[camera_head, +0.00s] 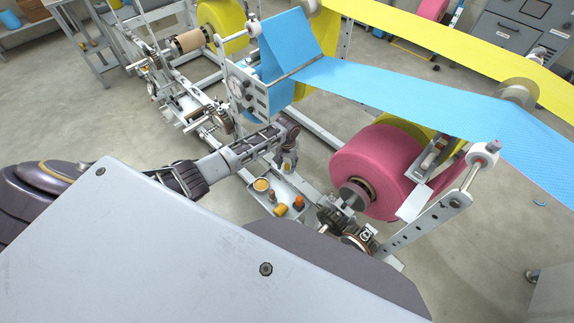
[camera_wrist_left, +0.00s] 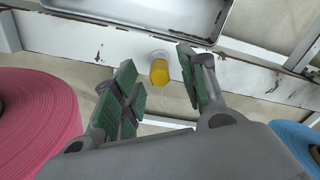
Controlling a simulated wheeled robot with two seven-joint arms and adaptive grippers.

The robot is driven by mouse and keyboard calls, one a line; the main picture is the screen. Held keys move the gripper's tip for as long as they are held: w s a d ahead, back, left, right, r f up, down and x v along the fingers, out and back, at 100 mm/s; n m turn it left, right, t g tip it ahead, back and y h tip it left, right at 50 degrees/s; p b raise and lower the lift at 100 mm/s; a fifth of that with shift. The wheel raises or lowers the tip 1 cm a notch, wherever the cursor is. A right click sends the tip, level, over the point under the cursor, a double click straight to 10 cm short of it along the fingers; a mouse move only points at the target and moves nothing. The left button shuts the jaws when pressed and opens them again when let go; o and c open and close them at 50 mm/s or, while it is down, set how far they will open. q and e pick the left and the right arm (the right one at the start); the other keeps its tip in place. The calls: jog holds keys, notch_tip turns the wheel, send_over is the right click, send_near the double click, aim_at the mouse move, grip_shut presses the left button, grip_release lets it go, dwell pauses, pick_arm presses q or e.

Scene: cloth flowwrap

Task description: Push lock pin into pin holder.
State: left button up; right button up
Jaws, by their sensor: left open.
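A yellow pin-like piece with a faceted end (camera_wrist_left: 159,72), apparently the lock pin, shows in the left wrist view. A pale round collar (camera_wrist_left: 158,55), perhaps the pin holder, sits right behind it at the white rail; I cannot tell how deep the pin sits. My left gripper (camera_wrist_left: 162,88) is open, with green-padded fingers on either side of the yellow piece and visible gaps to it. In the head view my left gripper (camera_head: 288,160) points down at the machine's rail, and the pin is too small to make out. My right gripper is not in view.
A grey tray (camera_wrist_left: 185,14) lies beside the rail. Near it in the head view are a tan-topped jar (camera_head: 261,184), a yellow cylinder (camera_head: 281,210) and an orange knob (camera_head: 298,202). A pink roll (camera_head: 375,165) stands close right; blue film (camera_head: 400,90) runs overhead.

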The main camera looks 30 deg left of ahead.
pick_arm(q)
notch_tip(320, 180, up, 11)
dwell(0.7)
dwell(0.8)
